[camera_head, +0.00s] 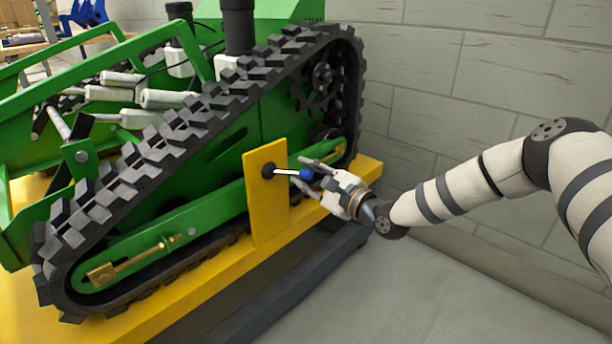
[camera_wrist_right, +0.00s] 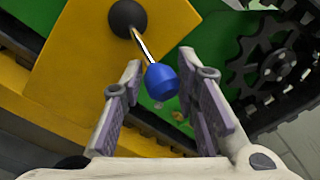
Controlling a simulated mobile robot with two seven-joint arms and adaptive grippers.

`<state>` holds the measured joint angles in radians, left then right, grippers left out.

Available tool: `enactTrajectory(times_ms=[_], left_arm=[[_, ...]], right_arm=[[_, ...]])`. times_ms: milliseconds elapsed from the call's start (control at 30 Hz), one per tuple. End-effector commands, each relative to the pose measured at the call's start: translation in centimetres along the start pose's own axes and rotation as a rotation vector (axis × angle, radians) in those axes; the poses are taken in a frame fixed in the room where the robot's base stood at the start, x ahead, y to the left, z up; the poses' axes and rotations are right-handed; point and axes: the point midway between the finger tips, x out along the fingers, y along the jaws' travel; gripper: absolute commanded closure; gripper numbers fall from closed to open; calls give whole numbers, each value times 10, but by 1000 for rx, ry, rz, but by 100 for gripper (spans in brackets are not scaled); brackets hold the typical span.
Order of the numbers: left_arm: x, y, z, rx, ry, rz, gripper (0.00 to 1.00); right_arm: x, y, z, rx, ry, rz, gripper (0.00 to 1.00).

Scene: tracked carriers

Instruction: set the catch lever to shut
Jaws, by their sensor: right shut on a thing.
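The catch lever is a thin metal rod with a blue knob (camera_head: 306,174). It sticks out to the right, nearly level, from a dark round pivot (camera_head: 268,170) on an upright yellow plate (camera_head: 265,210) beside the track. My right gripper (camera_head: 312,172) reaches in from the right and is shut on the lever's knob. In the right wrist view the blue knob (camera_wrist_right: 161,82) sits between the ends of the two fingers (camera_wrist_right: 160,75), with the rod running up to the dark pivot (camera_wrist_right: 128,16). My left gripper is not in view.
The green tracked carrier (camera_head: 225,145) with its black track (camera_head: 185,125) stands on a yellow platform (camera_head: 185,300). A grey block wall (camera_head: 480,90) rises behind my right arm. The grey floor (camera_head: 420,295) in front at the right is clear.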

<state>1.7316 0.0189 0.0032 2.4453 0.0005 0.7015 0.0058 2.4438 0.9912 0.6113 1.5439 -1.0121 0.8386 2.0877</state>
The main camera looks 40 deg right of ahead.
Motion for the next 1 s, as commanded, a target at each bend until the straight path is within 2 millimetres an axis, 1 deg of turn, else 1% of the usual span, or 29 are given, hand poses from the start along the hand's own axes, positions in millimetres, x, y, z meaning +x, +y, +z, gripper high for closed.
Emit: enactTrajectory(times_ms=[33,100,133,167,567,633,667,767,900,1000], left_arm=[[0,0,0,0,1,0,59],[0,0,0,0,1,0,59],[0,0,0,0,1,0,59],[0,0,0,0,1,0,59],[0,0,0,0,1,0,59],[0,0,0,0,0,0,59],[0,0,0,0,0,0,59],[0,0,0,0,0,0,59],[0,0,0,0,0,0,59],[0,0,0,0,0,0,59]], right_arm=[[2,-11,2,1,-5,-27,100],[2,-11,2,1,-5,-27,100],[2,-11,2,1,-5,-27,65],[2,-11,3,1,-6,-27,58],[1,-4,2,0,-4,-11,58],[-4,-5,1,1,-2,-11,58],[-8,-5,0,2,-2,-11,58],[-30,-5,0,4,-2,-14,58],[-70,-6,0,5,-1,-17,58],[-94,-5,1,6,-4,-19,58]])
